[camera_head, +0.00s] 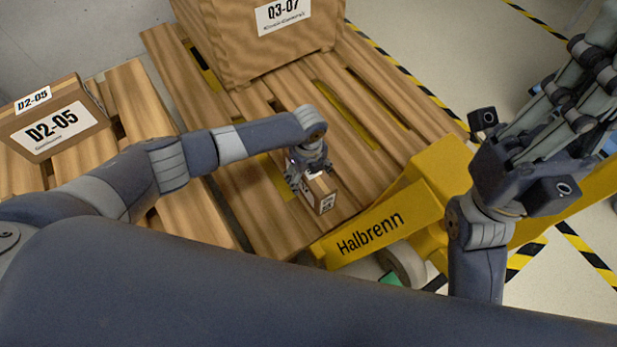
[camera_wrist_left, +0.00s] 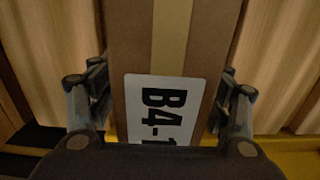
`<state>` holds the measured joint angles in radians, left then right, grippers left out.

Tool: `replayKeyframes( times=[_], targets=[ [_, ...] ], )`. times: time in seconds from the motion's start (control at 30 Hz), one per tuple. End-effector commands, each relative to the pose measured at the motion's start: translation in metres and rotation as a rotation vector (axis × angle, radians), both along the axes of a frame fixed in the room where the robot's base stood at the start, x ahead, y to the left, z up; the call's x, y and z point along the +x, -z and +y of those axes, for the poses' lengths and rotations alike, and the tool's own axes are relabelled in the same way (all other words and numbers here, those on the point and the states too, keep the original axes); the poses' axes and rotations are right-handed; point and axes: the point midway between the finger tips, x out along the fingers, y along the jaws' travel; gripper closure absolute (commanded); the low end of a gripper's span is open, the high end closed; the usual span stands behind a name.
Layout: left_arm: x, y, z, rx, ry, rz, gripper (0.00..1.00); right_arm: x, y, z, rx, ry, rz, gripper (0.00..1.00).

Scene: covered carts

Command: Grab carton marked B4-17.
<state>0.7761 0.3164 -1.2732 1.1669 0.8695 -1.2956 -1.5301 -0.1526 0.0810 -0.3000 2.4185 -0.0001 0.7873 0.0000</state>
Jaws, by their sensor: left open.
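The small brown carton (camera_head: 321,194) stands on the wooden pallet near its front edge. In the left wrist view the carton (camera_wrist_left: 135,45) fills the middle, with a white label reading "B4-1", the rest cut off. My left gripper (camera_head: 307,176) is open, reaching down over the carton. In the wrist view its fingers stand on both sides of the carton, with a slim gap visible at the left; contact at the right is unclear. My right gripper (camera_head: 545,140) is raised at the upper right, away from the carton; its jaw opening is unclear.
A large box marked Q3-07 (camera_head: 262,45) stands at the back of the same pallet (camera_head: 375,140). A box marked D2-05 (camera_head: 55,128) sits on planks at the left. A yellow pallet truck marked Halbrenn (camera_head: 372,232) is close on the right. Striped tape marks the floor.

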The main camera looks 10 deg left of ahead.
Motion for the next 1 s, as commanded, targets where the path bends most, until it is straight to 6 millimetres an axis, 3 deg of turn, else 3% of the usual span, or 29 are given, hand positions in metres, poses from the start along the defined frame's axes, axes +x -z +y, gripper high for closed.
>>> replayKeyframes(
  times=[0.1,0.4,0.43,0.77,1.0],
  targets=[
    [0.000,0.000,0.000,0.000,0.000,0.000,0.28,0.000,0.000,0.000,0.000,0.000,0.000,1.00],
    [0.000,0.000,0.000,0.000,0.000,0.000,0.96,0.000,0.000,0.000,0.000,0.000,0.000,1.00],
    [0.000,0.000,0.000,0.000,0.000,0.000,1.00,0.000,0.000,0.000,0.000,0.000,0.000,1.00],
    [0.001,-0.009,-0.001,-0.002,0.000,-0.002,1.00,-0.001,-0.005,0.000,0.003,-0.001,-0.004,1.00],
    [0.002,-0.045,-0.002,-0.004,0.002,-0.004,1.00,-0.003,0.006,-0.002,0.005,-0.004,0.075,1.00]
  ],
)
